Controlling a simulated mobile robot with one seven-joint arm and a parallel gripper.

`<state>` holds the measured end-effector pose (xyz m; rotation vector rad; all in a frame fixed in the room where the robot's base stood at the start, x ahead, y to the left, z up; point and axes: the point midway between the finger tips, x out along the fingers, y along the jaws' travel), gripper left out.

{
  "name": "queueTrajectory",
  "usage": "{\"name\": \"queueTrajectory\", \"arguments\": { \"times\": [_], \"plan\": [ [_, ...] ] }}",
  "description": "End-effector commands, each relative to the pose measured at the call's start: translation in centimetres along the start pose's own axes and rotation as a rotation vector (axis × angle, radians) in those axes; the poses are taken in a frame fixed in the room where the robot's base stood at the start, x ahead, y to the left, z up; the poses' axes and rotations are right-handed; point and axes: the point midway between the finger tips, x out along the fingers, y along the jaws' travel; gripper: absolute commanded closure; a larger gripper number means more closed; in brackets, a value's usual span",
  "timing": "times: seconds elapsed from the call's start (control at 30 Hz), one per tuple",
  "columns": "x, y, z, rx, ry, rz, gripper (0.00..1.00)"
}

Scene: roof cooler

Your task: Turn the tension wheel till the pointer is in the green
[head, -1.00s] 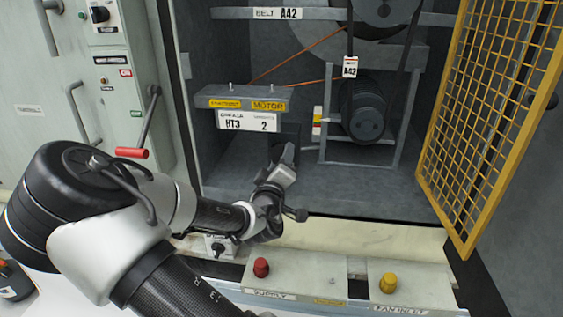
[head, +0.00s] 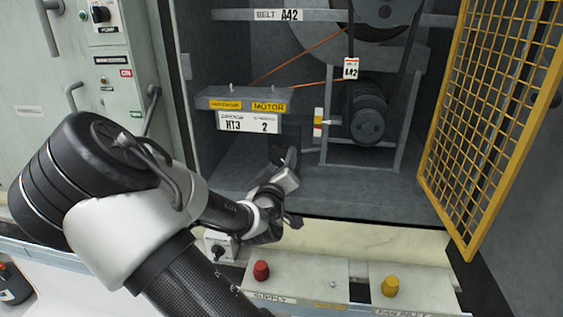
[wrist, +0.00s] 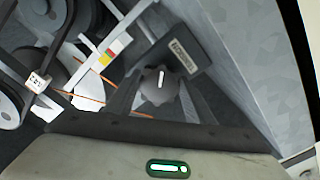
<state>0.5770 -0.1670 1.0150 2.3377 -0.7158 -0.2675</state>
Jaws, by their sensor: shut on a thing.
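The tension wheel (wrist: 160,85) is a dark knob with a white mark, in the middle of the wrist view beneath a small label plate. My gripper (wrist: 160,100) is shut on it. In the head view my gripper (head: 288,160) reaches low into the open cabinet, and the wheel is hidden there. The coloured gauge strip (head: 318,122) stands upright left of the motor (head: 368,118); it also shows in the wrist view (wrist: 108,52). A thin pale bar lies beside the strip, but I cannot tell which colour the pointer is on.
A yellow mesh guard (head: 490,120) stands open at the right. An orange line runs to the belt tag (head: 351,69). A grey sign bracket (head: 245,100) hangs above my gripper. Red (head: 261,270) and yellow (head: 390,286) knobs stand on the front ledge.

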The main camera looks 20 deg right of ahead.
Motion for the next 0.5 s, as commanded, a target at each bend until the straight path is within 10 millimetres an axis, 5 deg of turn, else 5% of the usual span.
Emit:
{"name": "queueTrajectory", "arguments": {
  "times": [0.1, 0.5],
  "plan": [
    [-0.02, -0.05, 0.01, -0.001, 0.000, -0.001, 0.35],
    [-0.63, -0.03, -0.08, -0.001, 0.001, -0.001, 0.35]
  ]
}}
